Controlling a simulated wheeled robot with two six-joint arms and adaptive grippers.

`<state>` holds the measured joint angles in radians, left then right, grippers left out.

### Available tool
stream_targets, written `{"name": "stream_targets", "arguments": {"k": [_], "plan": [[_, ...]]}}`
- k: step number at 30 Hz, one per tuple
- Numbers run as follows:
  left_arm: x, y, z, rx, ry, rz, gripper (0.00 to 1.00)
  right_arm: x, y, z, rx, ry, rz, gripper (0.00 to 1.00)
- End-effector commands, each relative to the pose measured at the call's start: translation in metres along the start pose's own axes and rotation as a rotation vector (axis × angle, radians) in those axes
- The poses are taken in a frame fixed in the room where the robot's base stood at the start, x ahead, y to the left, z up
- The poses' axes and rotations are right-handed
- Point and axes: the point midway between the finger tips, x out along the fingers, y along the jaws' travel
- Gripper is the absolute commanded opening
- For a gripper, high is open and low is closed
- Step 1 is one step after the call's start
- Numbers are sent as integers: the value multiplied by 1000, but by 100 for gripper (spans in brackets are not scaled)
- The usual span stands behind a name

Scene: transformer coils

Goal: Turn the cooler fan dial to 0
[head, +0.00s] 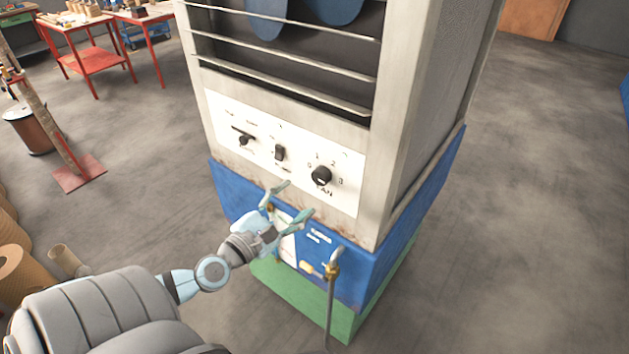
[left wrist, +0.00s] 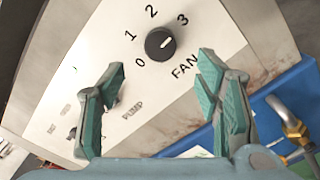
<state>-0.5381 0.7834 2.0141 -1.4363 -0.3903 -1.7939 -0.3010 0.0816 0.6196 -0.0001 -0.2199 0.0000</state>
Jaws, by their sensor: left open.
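The cooler fan dial (head: 321,176) is a round black knob at the right of the white control panel (head: 225,115). In the left wrist view the dial (left wrist: 160,43) has 0, 1, 2 and 3 around it and "FAN" beside it. A small pale mark shows on the knob, but I cannot tell for sure which number it points at. My left gripper (head: 299,199) is open and empty, just below and in front of the panel. In the left wrist view its fingers (left wrist: 162,70) stand apart on either side below the dial, not touching it. My right gripper is not in view.
Left of the dial are a black switch (head: 280,153) and another black knob (head: 245,140). The cooler stands on a blue base (head: 230,190) with a pipe and brass valve (head: 332,270) at its front. Red tables (head: 95,62) stand far left. The floor at right is clear.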

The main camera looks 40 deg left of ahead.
Motion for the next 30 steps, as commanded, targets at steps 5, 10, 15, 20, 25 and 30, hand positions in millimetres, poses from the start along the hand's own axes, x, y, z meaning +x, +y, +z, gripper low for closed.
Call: {"name": "stream_targets", "arguments": {"k": [5,10,15,20,25,30], "plan": [[51,4,3,-7,2,6,58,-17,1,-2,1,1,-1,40],[77,2,1,-4,2,2,58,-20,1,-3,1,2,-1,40],[84,0,0,-4,2,-1,58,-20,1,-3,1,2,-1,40],[83,0,0,-4,3,-1,58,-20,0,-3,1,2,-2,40],[83,0,0,-4,3,-1,31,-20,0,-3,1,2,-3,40],[83,0,0,-4,3,-1,10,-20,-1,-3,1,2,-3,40]]}}
